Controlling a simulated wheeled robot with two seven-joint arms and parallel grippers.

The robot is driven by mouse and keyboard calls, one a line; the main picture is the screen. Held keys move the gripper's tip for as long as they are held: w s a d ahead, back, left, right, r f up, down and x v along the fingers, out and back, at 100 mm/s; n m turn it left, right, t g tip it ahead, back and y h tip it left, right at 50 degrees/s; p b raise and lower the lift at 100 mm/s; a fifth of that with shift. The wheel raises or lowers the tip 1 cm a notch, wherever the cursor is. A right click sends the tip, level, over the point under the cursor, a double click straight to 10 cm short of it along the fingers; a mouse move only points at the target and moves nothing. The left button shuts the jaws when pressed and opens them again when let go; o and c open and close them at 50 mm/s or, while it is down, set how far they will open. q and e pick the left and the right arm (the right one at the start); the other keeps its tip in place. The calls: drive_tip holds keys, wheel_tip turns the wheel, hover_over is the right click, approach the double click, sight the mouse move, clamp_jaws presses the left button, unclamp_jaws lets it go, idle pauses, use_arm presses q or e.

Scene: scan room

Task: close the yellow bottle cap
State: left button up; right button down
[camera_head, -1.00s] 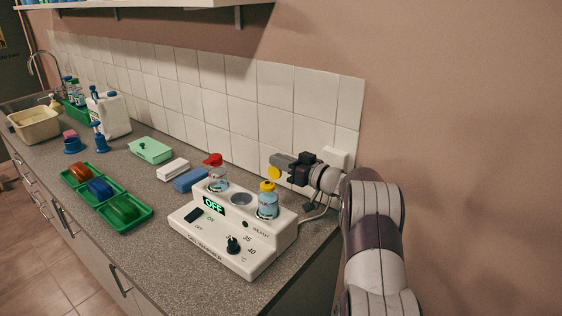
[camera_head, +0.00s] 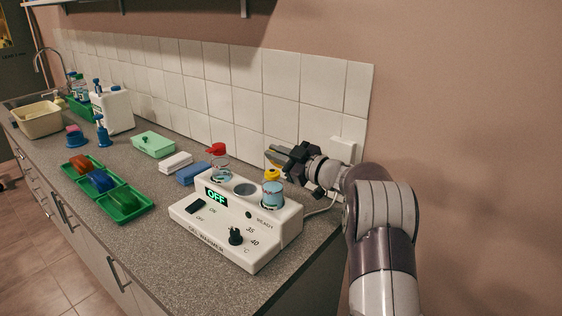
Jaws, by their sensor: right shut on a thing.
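The bottle with the yellow cap (camera_head: 272,192) stands upright in the right well of the white gel warmer (camera_head: 230,238). The yellow cap (camera_head: 272,175) shows at the bottle's top. My right gripper (camera_head: 274,158) comes in from the right, just above and behind the bottle top. It is shut on the yellow cap's lid, though the fingers hide most of the contact. I cannot tell how far the lid is tilted. My left gripper is out of view.
A second bottle (camera_head: 221,171) with a raised red cap (camera_head: 217,149) stands in the warmer's left well. Blue and white blocks and green trays (camera_head: 125,207) lie to the left. The tiled wall is close behind.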

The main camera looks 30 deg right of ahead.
drive_tip(key=a+f+n+b, duration=0.1)
drive_tip(key=n+b, duration=0.2)
drive_tip(key=s+a+f+n+b, duration=0.1)
drive_tip(key=n+b, duration=0.2)
drive_tip(key=b, duration=0.1)
drive_tip(key=a+f+n+b, duration=0.1)
drive_tip(key=n+b, duration=0.1)
drive_tip(key=b, duration=0.1)
drive_tip(key=shift+s+a+f+n+b, duration=0.1)
drive_tip(key=shift+s+f+n+b, duration=0.05)
drive_tip(key=shift+f+n+b, duration=0.25)
drive_tip(key=shift+s+a+f+n+b, duration=0.1)
drive_tip(key=shift+f+n+b, duration=0.05)
drive_tip(key=shift+n+b, duration=0.5)
drive_tip(key=shift+a+f+n+b, duration=0.1)
drive_tip(key=shift+n+b, duration=0.45)
drive_tip(key=shift+b, duration=0.15)
drive_tip(key=c, duration=1.3)
unclamp_jaws()
approach(267, 175)
drive_tip(key=s, duration=0.2)
drive_tip(key=s+r, duration=0.1)
drive_tip(key=s, duration=0.1)
drive_tip(key=shift+s+r, duration=0.2)
drive_tip(key=shift+s, duration=0.2)
